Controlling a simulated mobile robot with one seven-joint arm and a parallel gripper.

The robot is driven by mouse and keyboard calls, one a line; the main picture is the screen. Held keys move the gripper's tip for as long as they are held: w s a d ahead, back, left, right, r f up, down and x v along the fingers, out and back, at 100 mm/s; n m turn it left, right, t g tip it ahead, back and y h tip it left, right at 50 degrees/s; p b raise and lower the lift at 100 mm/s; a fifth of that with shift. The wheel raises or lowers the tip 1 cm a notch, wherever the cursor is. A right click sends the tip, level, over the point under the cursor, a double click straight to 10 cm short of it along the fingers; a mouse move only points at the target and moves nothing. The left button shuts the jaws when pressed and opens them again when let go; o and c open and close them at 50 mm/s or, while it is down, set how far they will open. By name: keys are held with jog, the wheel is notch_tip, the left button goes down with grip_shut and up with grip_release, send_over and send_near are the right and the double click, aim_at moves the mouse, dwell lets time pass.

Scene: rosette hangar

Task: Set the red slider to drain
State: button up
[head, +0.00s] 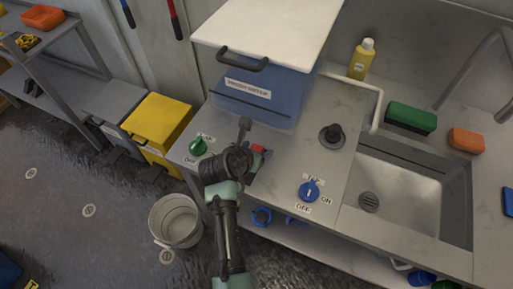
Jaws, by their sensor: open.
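The red slider (258,149) shows as a small red piece on the counter panel, just right of my gripper. My arm hides most of it and its labels, so I cannot tell its setting. My gripper (244,124) is over the panel beside the slider, its fingers seen from above and close together in the picture. It is open and I see nothing held in it. I cannot tell whether it touches the slider.
A green knob (198,146) is left of my gripper, and a blue tap knob (309,190) is to the right. A blue box with a white lid (268,28) stands behind. A sink (400,195) is at right. A bucket (176,221) stands on the floor.

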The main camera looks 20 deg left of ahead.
grip_shut()
dwell(0.5)
dwell(1.0)
